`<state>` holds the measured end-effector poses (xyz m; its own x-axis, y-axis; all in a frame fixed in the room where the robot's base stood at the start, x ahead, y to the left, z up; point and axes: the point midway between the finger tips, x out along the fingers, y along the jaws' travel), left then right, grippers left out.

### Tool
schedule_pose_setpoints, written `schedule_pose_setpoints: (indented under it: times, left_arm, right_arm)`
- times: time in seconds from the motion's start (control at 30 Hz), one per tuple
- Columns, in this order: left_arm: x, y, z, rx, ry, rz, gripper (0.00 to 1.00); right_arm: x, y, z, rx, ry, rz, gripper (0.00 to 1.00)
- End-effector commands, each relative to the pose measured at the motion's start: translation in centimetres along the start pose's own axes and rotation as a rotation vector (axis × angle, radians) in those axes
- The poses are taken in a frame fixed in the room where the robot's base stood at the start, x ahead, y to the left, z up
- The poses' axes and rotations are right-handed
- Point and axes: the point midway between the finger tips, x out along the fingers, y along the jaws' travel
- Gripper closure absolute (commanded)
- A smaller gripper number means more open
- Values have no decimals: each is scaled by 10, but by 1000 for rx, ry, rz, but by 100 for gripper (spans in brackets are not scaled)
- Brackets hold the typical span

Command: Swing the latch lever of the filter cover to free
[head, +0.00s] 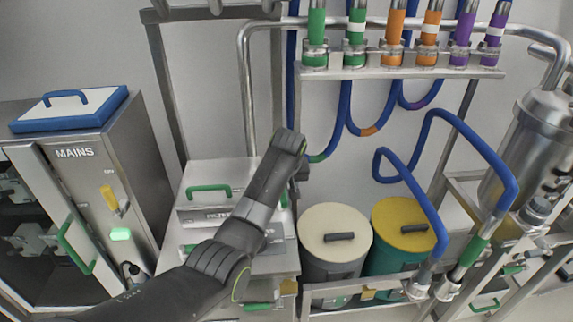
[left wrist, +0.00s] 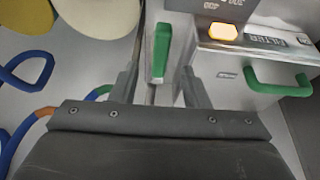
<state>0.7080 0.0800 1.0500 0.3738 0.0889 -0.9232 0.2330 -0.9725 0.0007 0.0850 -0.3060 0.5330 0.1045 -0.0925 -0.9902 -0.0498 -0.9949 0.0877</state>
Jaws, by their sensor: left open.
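The filter cover is a grey box lid (head: 232,172) with a green handle (head: 208,188), left of my left arm in the head view. In the left wrist view the cover (left wrist: 240,55) is at the right, with its label and green handle (left wrist: 278,82). The green latch lever (left wrist: 161,48) stands beside the cover's edge. My left gripper (left wrist: 162,75) is open, its fingers on either side of the lever in that view; I cannot tell whether they touch it. In the head view my left gripper (head: 300,172) points down, and my arm hides most of the lever. My right gripper is not in view.
A cream-lidded bin (head: 325,222) and a yellow-lidded bin (head: 392,212) stand right of the filter unit. A MAINS cabinet (head: 105,190) is at the left. Blue hoses (head: 460,125) hang at the right. An amber light (left wrist: 222,32) glows near the cover.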

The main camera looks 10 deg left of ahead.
Motion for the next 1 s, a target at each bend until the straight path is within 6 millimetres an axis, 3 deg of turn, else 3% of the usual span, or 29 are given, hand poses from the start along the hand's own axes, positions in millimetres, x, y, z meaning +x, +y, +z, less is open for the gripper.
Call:
schedule_pose_setpoints:
  times: [0.5, 0.7, 1.0]
  left_arm:
    - [-98, 1, -1, 0, 4, 2, 58]
    - [-114, 1, 0, 0, 2, 1, 58]
    - [-115, 1, 0, 0, 0, 0, 58]
  right_arm:
    - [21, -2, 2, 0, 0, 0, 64]
    - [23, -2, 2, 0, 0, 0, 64]
    - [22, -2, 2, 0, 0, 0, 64]
